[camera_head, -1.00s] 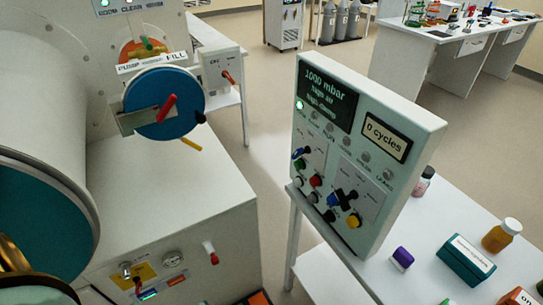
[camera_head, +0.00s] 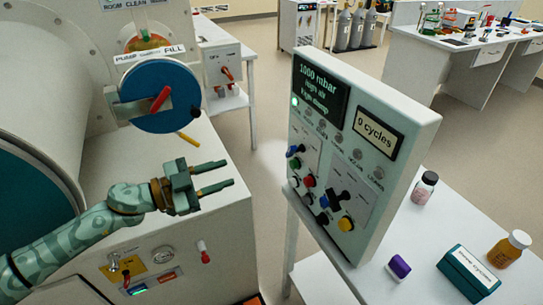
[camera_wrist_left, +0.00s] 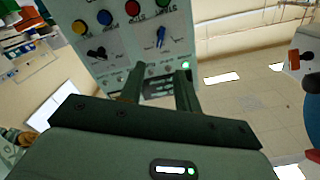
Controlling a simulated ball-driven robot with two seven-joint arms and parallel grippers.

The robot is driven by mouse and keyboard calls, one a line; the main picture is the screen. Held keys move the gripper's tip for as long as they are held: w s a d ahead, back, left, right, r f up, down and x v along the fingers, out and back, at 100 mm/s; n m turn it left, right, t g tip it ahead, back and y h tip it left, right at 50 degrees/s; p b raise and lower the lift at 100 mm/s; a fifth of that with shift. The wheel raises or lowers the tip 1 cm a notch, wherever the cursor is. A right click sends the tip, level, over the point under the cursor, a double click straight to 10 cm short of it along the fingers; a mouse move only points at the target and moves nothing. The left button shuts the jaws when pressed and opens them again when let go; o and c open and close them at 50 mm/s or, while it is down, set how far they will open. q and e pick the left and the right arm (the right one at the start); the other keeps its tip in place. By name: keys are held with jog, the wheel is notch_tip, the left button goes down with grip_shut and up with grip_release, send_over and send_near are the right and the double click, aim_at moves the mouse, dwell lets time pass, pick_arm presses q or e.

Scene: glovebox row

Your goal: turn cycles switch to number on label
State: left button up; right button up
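The upright grey control panel (camera_head: 400,185) stands on a white table to the right in the head view. Its cream label (camera_head: 375,131) reads "0 cycles". A blue-handled knob (camera_head: 295,150) and a black knob (camera_head: 338,199) sit on its face; I cannot read which is the cycles switch. In the left wrist view, upside down, are the blue-handled knob (camera_wrist_left: 160,37) and the black knob (camera_wrist_left: 97,53). My left gripper (camera_head: 229,173) is open and empty, left of the panel and apart from it. Its fingers (camera_wrist_left: 158,92) point towards the panel. My right gripper is not in view.
A dark display (camera_head: 320,88) reads "1000 mbar". A purple-and-white item (camera_head: 398,267), a teal box (camera_head: 468,270) and bottles (camera_head: 425,188) lie right of the panel. A blue round door (camera_head: 158,95) with a red handle is above my left arm. The floor gap before the panel is clear.

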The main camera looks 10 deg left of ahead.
aim_at(288, 153)
pick_arm(q)
jog(key=b+x, duration=0.1)
jog(key=x, duration=1.5)
grip_shut()
